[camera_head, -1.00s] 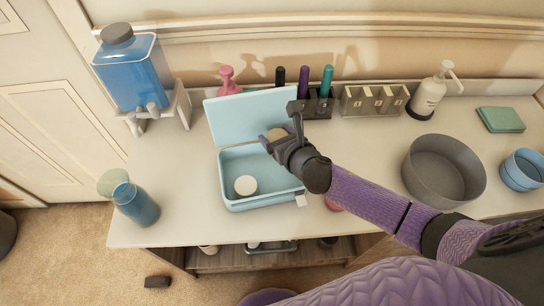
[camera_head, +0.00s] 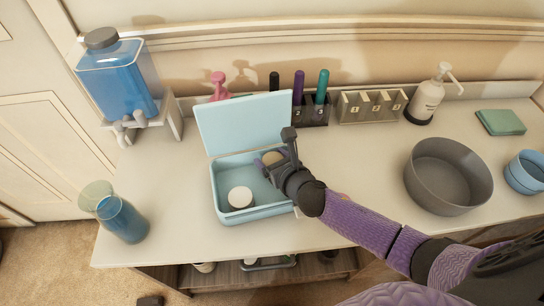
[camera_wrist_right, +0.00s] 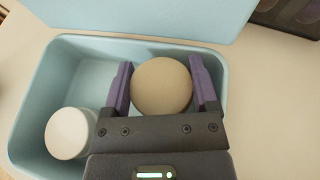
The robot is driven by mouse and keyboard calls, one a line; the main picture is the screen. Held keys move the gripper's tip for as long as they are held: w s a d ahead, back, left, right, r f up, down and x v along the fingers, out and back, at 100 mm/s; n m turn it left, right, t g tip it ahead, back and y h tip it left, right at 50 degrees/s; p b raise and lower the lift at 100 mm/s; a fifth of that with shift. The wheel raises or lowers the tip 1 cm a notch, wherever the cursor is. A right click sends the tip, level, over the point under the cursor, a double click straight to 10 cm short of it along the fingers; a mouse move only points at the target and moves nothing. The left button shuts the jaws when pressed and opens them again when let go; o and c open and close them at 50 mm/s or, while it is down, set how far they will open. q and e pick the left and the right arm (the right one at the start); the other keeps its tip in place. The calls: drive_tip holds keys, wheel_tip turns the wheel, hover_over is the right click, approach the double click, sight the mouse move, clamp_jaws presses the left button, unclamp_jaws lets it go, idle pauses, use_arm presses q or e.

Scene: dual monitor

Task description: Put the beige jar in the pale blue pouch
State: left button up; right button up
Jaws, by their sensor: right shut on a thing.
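The pale blue pouch (camera_head: 252,213) is an open box-like container on the table, with its lid (camera_head: 244,122) standing up at the back. My right gripper (camera_head: 275,160) is shut on the beige jar (camera_head: 272,158), at the pouch's back right part. In the right wrist view the beige jar (camera_wrist_right: 161,86) sits between the two purple fingers of the gripper (camera_wrist_right: 161,90), over the pouch's opening. I cannot tell whether the jar touches the pouch floor. A white-lidded jar (camera_head: 240,197) stands inside the pouch at the front left. My left gripper is not in view.
A blue carafe (camera_head: 122,220) stands left of the pouch and a blue dispenser (camera_head: 120,82) at the back left. Pen holders (camera_head: 312,112), numbered boxes (camera_head: 368,106) and a pump bottle (camera_head: 428,98) line the back. A grey bowl (camera_head: 447,178) stands right.

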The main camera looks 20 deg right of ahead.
drive_tip(key=o, duration=1.1)
drive_tip(key=shift+o, duration=0.2)
drive_tip(key=shift+r, duration=0.2)
drive_tip(key=shift+r+p, duration=0.6)
drive_tip(key=shift+r, duration=0.05)
drive_tip(key=p+v, duration=0.3)
drive_tip(key=v, duration=0.8)
drive_tip(key=shift+s, duration=0.4)
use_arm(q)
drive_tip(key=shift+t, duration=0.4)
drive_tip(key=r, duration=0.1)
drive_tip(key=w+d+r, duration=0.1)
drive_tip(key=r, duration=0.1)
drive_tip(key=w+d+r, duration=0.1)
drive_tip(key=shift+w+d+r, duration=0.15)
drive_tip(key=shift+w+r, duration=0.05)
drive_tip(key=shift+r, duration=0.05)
use_arm(e)
drive_tip(key=shift+f, duration=0.1)
